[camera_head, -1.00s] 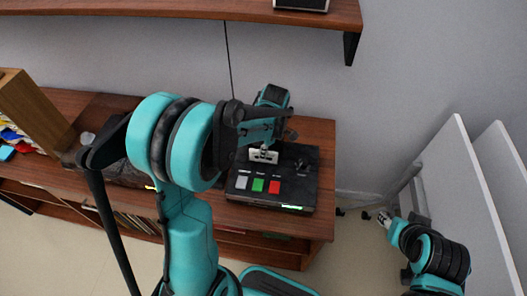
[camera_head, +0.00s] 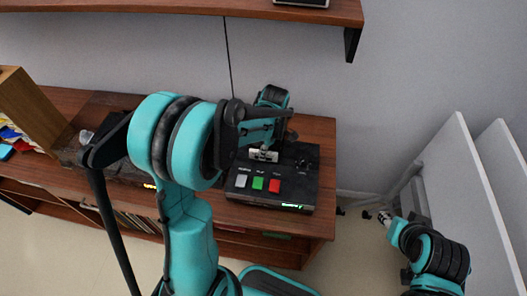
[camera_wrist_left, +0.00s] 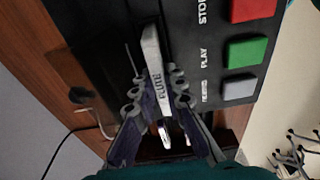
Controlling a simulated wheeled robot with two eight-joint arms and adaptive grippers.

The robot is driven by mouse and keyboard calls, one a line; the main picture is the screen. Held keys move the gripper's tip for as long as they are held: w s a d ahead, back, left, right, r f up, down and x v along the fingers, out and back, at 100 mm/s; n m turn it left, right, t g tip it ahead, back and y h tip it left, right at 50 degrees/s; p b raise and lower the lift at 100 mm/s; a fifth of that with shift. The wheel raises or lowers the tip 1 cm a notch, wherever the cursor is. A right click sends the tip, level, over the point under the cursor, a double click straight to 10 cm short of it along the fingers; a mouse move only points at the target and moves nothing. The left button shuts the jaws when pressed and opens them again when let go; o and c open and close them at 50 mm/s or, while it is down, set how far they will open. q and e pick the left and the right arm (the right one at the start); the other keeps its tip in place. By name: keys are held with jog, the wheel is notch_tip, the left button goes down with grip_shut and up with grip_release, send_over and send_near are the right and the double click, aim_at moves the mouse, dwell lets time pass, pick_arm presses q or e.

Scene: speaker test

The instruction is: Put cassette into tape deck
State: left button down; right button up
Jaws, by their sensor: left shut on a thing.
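The tape deck (camera_head: 300,170) is a black box on the wooden cabinet, with white, green and red buttons along its front. The pale cassette (camera_wrist_left: 155,70), its edge lettered "FLUTE", stands edge-up at the deck's top, partly sunk into its slot as far as I can tell. My left gripper (camera_wrist_left: 155,92) is shut on the cassette, a finger on each side. In the head view the cassette (camera_head: 262,156) shows as a thin pale strip under the gripper. My right gripper (camera_head: 384,217) is away to the right, over the floor beside the cabinet; its fingers are too small to read.
The wooden cabinet (camera_head: 322,140) ends just right of the deck. A wooden shelf (camera_head: 180,7) hangs on the wall above. A wooden box-like piece (camera_head: 32,105) and colourful items (camera_head: 12,137) are at the left. White panels (camera_head: 450,180) stand at the right.

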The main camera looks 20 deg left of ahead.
pick_arm(q)
jog(key=shift+f, duration=0.3)
jog(key=c, duration=1.1)
grip_release()
jog(key=shift+r, duration=0.2)
jog(key=shift+r+p, duration=1.7)
jog(key=shift+r, duration=0.7)
jog(key=shift+f, duration=0.1)
jog(key=shift+s, duration=0.1)
